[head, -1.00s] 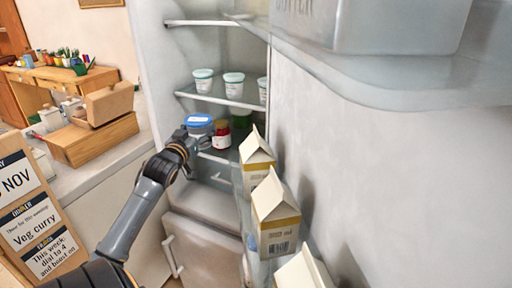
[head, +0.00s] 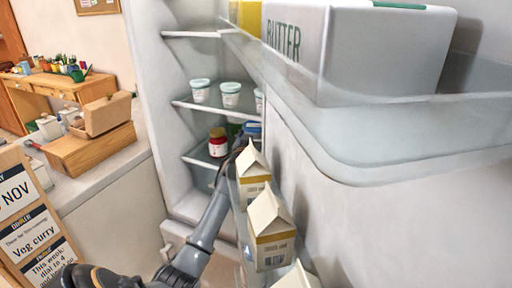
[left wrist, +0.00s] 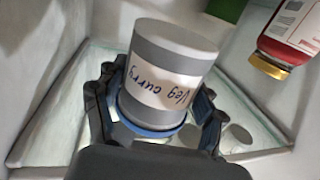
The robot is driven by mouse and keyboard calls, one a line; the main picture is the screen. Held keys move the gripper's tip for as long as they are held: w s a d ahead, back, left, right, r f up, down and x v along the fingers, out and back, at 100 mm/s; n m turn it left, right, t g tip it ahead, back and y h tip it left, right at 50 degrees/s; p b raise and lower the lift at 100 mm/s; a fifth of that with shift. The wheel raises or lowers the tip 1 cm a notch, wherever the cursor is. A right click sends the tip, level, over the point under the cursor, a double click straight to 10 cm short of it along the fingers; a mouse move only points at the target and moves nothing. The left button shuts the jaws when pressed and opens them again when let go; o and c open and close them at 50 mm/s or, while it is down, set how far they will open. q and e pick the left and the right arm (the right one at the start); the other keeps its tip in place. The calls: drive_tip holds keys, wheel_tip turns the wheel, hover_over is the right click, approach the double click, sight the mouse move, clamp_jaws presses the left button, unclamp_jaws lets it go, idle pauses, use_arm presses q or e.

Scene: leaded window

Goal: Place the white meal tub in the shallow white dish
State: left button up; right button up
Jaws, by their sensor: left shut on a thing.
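The meal tub (left wrist: 172,75) is pale grey-white with a blue rim or lid and a "Veg curry" label; it appears upside down in the left wrist view. My left gripper (left wrist: 152,115) is shut on it, with a finger on each side. In the head view the tub's blue lid (head: 252,129) shows in the fridge, right of a red jar (head: 218,143). My left gripper (head: 238,153) there is partly hidden by a carton. I cannot make out the shallow white dish. My right gripper is not in view.
Cartons (head: 270,235) stand in the open fridge door close to my left arm. A butter box (head: 355,48) sits in the door bin (head: 400,135) above. White tubs (head: 230,95) stand on the upper shelf (head: 215,106). A wooden box (head: 90,145) is on the counter at left.

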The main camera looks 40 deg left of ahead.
use_arm(q)
wheel_tip(320, 180, down, 4)
drive_tip(key=shift+f, duration=0.15)
drive_tip(key=shift+w+f, duration=0.15)
drive_tip(key=shift+f, duration=0.1)
drive_tip(key=shift+f, duration=0.25)
drive_tip(key=o, duration=1.7)
drive_tip(key=shift+d+f, duration=0.1)
